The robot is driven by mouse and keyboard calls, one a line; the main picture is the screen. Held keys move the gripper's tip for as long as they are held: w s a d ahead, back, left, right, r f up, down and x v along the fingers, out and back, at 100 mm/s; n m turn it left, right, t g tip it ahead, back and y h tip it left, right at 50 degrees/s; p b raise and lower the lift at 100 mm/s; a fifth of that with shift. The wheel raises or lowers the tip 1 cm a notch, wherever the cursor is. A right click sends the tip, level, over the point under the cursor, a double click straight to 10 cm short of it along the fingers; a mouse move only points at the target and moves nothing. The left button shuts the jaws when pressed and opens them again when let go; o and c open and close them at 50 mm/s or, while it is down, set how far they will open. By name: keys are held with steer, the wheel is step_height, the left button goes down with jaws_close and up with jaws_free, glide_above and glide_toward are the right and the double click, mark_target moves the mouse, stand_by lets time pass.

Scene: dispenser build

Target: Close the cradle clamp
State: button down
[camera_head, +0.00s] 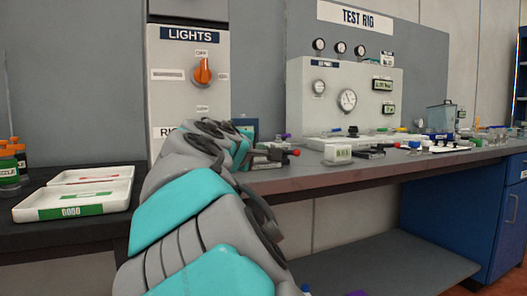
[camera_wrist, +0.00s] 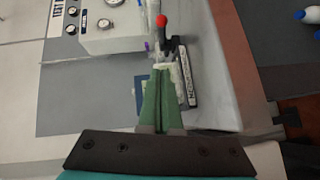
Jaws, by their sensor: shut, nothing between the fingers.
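The cradle clamp (camera_head: 267,156) shows in the head view on the near left part of the grey bench, partly behind my arm. Its dark lever ends in a red tip (camera_head: 294,153) that points right. In the wrist view the red tip (camera_wrist: 162,20) and the dark clamp body (camera_wrist: 169,45) lie just beyond my fingertips. A dark lettered label plate (camera_wrist: 187,82) is beside the fingers. My gripper (camera_wrist: 163,69) has green fingers, shut together and empty, at the near side of the clamp. Whether they touch it I cannot tell. In the head view my arm hides the fingers.
A lights panel (camera_head: 188,85) with an orange knob stands behind my arm. A white tray labelled GOOD (camera_head: 70,211) is at left.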

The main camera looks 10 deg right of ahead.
mark_target(289, 152)
steer(key=x, duration=0.6)
steer(key=shift+w+d, duration=0.15)
steer(key=shift+w, duration=0.1)
steer(key=d, duration=0.2)
steer(key=w+d, duration=0.1)
steer(key=shift+w+f, duration=0.1)
steer(key=shift+f, duration=0.2)
steer(key=shift+w+d+f, duration=0.1)
steer(key=shift+w+d, duration=0.05)
steer(key=shift+d, duration=0.35)
